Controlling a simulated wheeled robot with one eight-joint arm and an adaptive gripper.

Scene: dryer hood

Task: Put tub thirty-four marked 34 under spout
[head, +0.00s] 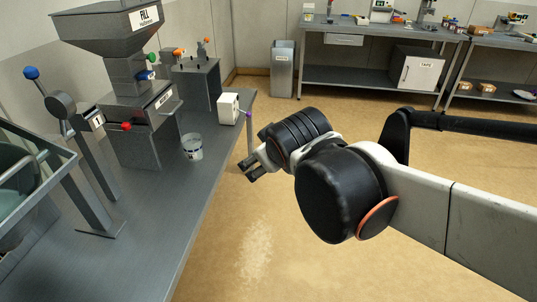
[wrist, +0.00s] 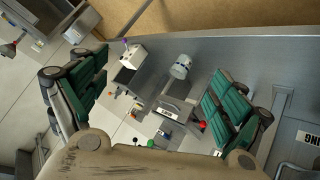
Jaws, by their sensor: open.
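A small pale tub (head: 192,147) stands upright on the grey bench, beside the dark filling machine. It carries a dark mark, too small to read as 34. It also shows in the wrist view (wrist: 181,66), between and beyond my fingers. The machine has a hopper (head: 105,22) labelled FILL on top and a lower housing (head: 147,112) with a red knob (head: 126,127). I cannot make out the spout clearly. My gripper (head: 255,168) is open and empty, off the bench's right edge and to the right of the tub. Its green-padded fingers (wrist: 155,95) are spread wide in the wrist view.
A white box (head: 229,107) stands behind the tub near the bench edge. A blue-knobbed lever post (head: 80,150) and a framed glass case (head: 25,175) stand at the left. The bench front is clear. Open floor lies to the right.

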